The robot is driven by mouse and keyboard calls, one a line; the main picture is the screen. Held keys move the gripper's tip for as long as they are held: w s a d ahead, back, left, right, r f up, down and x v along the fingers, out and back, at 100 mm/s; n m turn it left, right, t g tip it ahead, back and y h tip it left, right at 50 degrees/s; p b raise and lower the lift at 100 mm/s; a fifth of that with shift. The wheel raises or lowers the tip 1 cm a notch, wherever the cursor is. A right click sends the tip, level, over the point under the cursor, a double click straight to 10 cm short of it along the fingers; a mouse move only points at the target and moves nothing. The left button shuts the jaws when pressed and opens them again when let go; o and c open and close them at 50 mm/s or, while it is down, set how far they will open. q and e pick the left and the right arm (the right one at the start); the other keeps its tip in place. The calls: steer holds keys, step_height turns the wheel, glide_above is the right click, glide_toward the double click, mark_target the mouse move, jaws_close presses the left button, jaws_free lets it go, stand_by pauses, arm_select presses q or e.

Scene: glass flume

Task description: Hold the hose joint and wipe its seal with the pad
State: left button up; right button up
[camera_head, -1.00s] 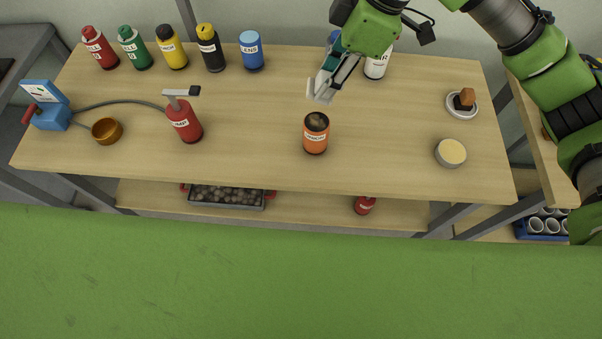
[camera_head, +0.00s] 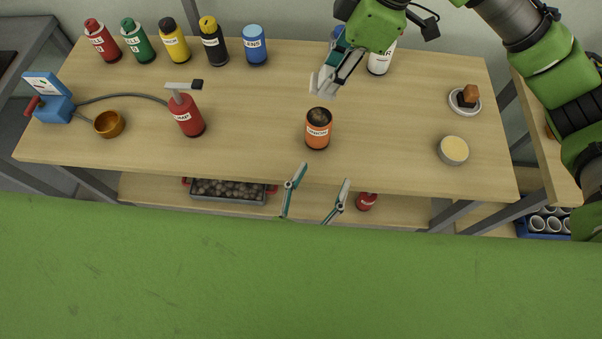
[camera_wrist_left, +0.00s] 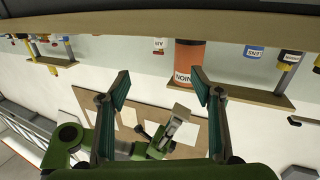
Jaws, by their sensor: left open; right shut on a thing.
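An orange cylinder with a white label and a dark top, which I take for the hose joint (camera_head: 318,130), stands upright on the table, middle front. Its seal cannot be made out. My left gripper (camera_head: 325,175) is open and empty, just off the front table edge, below and apart from the cylinder. In the left wrist view the orange cylinder (camera_wrist_left: 190,65) shows beyond the open fingers (camera_wrist_left: 160,72). My right gripper (camera_head: 324,84) is shut on a small pale piece, likely the pad (camera_head: 319,85), above the table behind the cylinder; fingers partly hide it.
A red bottle (camera_head: 188,118) with a lever, an orange-brown bowl (camera_head: 109,124) and a blue device (camera_head: 53,108) with a hose stand left. Several bottles line the back. A saucer with a brown block (camera_head: 467,97) and a round tin (camera_head: 453,150) stand right. Table around the cylinder is clear.

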mark_target(318, 131)
arm_select(q)
steer(key=a, duration=0.1)
steer(key=a+y, duration=0.1)
steer(key=w+a, duration=0.1)
steer(key=shift+w+a+f+n+t, duration=0.1)
steer(key=shift+a+f+n+t, duration=0.2)
steer(key=shift+y, duration=0.3)
steer(key=x, duration=1.2)
steer(key=shift+w+a, duration=0.1)
steer(key=shift+a, duration=0.2)
steer(key=c, duration=1.3)
